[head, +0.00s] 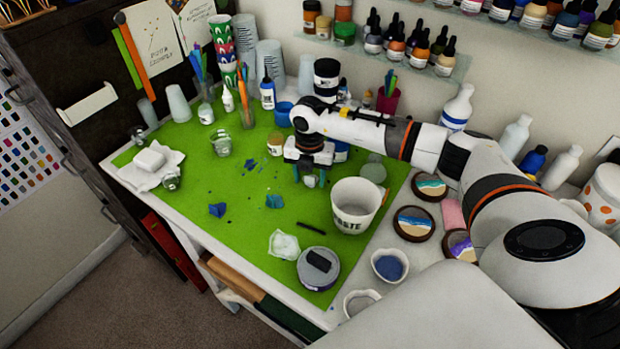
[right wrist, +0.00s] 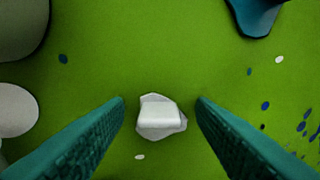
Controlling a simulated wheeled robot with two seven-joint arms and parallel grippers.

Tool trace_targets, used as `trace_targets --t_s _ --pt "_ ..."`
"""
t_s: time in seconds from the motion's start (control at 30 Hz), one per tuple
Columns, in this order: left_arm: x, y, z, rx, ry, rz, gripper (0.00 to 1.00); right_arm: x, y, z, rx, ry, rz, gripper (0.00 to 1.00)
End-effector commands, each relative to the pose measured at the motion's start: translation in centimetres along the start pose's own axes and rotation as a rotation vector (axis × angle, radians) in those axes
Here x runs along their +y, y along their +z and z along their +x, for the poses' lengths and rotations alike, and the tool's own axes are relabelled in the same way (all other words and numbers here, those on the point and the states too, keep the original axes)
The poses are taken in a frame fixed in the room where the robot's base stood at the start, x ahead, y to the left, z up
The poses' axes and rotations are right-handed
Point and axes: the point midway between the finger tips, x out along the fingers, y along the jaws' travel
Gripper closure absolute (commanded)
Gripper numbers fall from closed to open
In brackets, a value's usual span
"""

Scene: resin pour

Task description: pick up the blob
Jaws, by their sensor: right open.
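A small white, faceted blob (right wrist: 160,115) lies on the green mat (right wrist: 200,45), between my fingertips in the right wrist view. In the head view the white blob (head: 310,181) shows just under my right gripper (head: 309,173). That gripper points down with its two teal fingers apart, one on each side of the blob. In the right wrist view the open gripper (right wrist: 160,104) shows green mat between each finger and the blob, with no contact seen. My left gripper is not in view.
A white waste bucket (head: 355,204) stands right of the gripper. Blue-teal lumps (head: 274,201) and (head: 217,210) lie on the mat to the left. A clear cup (head: 221,145), a crumpled white piece (head: 284,245) and a round tin (head: 318,269) are also there. The mat's front left is mostly free.

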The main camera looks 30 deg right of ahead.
Motion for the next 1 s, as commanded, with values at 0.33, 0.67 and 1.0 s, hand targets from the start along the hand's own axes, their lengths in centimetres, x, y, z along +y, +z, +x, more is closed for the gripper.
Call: trace_targets --t_s 0.33,0.67,1.0 --pt "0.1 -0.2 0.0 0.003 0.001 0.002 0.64 0.0 0.0 0.0 0.0 0.0 0.0 0.98" --pt "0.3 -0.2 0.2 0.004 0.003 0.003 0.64 -0.1 -0.1 -0.6 0.001 -0.002 0.001 1.0" --pt "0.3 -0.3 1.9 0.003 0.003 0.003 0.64 -0.1 -0.1 -6.9 0.004 -0.004 0.0 1.0"
